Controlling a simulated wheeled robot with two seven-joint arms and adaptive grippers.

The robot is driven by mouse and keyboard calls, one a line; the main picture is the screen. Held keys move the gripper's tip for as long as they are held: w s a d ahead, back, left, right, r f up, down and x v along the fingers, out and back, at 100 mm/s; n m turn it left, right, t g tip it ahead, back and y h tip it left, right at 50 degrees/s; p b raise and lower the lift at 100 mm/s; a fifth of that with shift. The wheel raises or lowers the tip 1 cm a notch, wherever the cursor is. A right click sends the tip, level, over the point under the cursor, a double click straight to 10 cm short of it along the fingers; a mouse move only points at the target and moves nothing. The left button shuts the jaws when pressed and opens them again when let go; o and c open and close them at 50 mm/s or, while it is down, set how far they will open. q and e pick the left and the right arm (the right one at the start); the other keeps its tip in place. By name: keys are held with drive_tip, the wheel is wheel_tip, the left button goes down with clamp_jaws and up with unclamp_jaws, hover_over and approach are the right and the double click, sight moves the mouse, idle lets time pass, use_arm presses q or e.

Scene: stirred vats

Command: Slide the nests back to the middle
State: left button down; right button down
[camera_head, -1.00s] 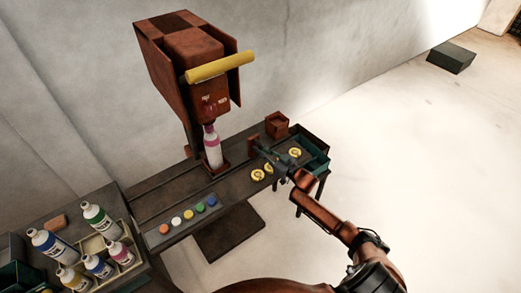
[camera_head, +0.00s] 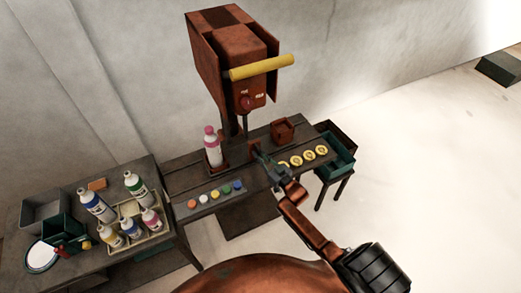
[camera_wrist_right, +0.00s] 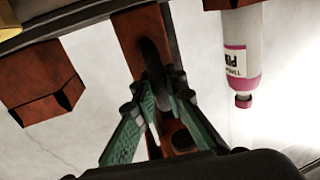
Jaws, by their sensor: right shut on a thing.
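One rust-red nest (camera_head: 216,168) holds a white bottle (camera_head: 213,148) with a pink cap, upright, left of the machine's head. The other nest (camera_head: 282,132) is an open box, seemingly empty, to the right of the head. An upright rust-red handle (camera_head: 253,146) stands between them. My right gripper (camera_head: 259,156) is shut on this handle. In the right wrist view my right gripper (camera_wrist_right: 160,92) has its green fingers against the handle (camera_wrist_right: 145,40), with the open nest (camera_wrist_right: 40,82) on the left and the bottle (camera_wrist_right: 242,50) on the right. My left gripper is not in view.
The machine (camera_head: 230,50) with a yellow bar (camera_head: 262,67) overhangs the bench. Coloured buttons (camera_head: 214,194) and yellow discs (camera_head: 308,155) line its front. A left table (camera_head: 110,255) carries a bottle crate (camera_head: 158,232) and bins. A teal bin (camera_head: 340,165) stands right.

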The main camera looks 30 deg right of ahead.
drive_tip(key=shift+w+a, duration=0.1)
drive_tip(key=shift+a, duration=1.05)
drive_tip(key=c, duration=2)
unclamp_jaws()
drive_tip(key=shift+o, duration=0.2)
drive_tip(key=s+d, duration=0.1)
drive_tip(key=s, duration=1.1)
drive_tip(key=shift+d, duration=0.2)
